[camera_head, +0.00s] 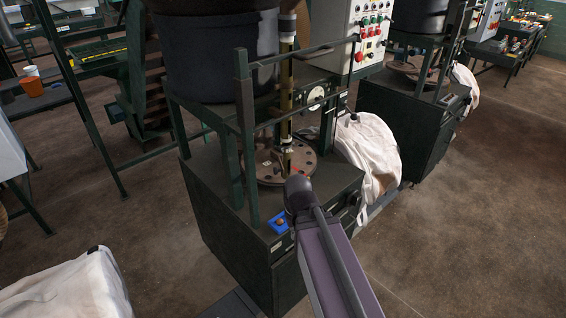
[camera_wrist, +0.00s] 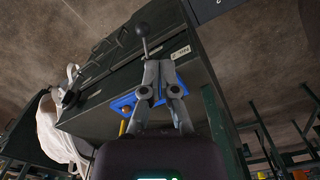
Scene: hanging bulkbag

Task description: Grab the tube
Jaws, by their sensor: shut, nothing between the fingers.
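A slim upright tube (camera_head: 286,82), yellowish and dark, stands above the round brown plate (camera_head: 270,168) on top of a dark green machine (camera_head: 250,235) in the head view. I cannot make out the tube in the wrist view. My gripper (camera_wrist: 158,66) shows in the wrist view, its grey fingertips drawn together with nothing between them. It points at the machine's edge, with a black ball-ended lever (camera_wrist: 142,32) just beyond the tips. In the head view my purple arm covers the machine's front right corner, and I cannot make out the gripper there.
A blue control box (camera_head: 281,225) sits on the machine's front edge; its blue panel (camera_wrist: 124,104) lies beside my fingers. Green posts (camera_head: 246,130) and rails frame the tube. A white bag (camera_head: 368,155) hangs at right. Open floor (camera_head: 480,210) lies to the right.

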